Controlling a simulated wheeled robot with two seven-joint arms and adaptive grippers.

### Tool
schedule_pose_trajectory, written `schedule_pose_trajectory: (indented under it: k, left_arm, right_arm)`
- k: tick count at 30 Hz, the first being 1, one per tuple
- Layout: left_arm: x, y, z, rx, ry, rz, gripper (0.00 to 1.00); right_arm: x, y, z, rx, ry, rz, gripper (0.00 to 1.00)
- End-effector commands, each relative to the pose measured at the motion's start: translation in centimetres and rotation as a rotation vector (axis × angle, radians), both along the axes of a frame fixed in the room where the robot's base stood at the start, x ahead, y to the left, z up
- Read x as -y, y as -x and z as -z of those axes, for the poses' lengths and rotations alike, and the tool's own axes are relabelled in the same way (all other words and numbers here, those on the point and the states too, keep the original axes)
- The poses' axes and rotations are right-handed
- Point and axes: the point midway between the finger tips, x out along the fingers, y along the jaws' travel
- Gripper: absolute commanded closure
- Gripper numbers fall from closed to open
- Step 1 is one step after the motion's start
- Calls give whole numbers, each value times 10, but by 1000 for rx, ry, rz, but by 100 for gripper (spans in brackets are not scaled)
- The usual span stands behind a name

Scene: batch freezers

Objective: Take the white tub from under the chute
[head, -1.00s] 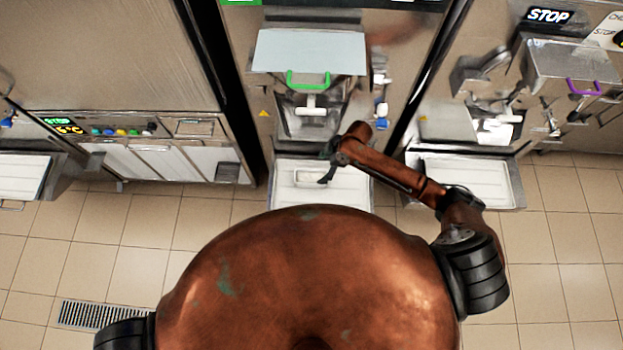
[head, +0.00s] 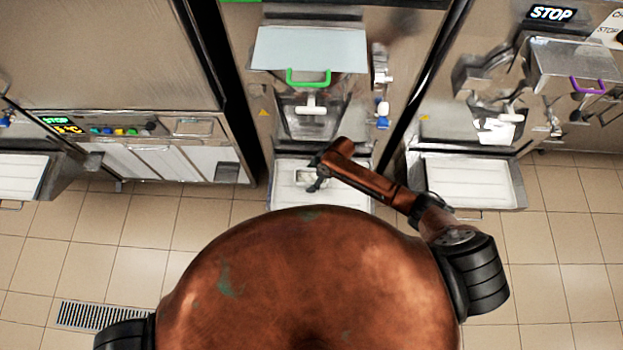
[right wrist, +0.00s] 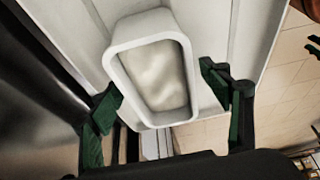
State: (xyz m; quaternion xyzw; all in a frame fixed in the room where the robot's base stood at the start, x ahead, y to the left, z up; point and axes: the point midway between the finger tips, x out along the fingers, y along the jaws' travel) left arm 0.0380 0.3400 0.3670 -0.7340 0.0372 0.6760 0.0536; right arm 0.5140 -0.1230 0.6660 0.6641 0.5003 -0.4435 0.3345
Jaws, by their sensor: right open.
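The white tub (right wrist: 117,72) fills the upper middle of the right wrist view, with pale creamy contents inside its rim. It stands on the white tray (head: 352,198) below the chute (head: 310,118) of the middle machine. In the head view only part of the tub (head: 303,174) shows beside my right gripper (head: 314,180). My right gripper (right wrist: 165,103) is open, its green-and-black fingers apart, one to each side of the tub's near end. I see no clear contact between the fingers and the tub. My left gripper is out of view.
A green-handled hopper lid (head: 310,50) is above the chute. Another machine with a white tray (head: 470,182) and purple handle (head: 588,86) stands to the right. A cabinet with coloured knobs (head: 120,131) is at left. Tiled floor is open in front.

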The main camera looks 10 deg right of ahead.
Motion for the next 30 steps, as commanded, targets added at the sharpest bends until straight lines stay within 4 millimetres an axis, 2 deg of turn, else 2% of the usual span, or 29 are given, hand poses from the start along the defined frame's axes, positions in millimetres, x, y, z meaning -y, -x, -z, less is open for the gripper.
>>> schedule_pose_trajectory:
  k: [4,27,30]
  left_arm:
    - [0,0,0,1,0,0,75]
    - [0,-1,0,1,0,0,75]
    - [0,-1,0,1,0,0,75]
  right_arm:
    - [0,0,-1,0,0,0,29]
    - [0,0,0,0,1,0,82]
    - [0,0,-1,1,0,0,85]
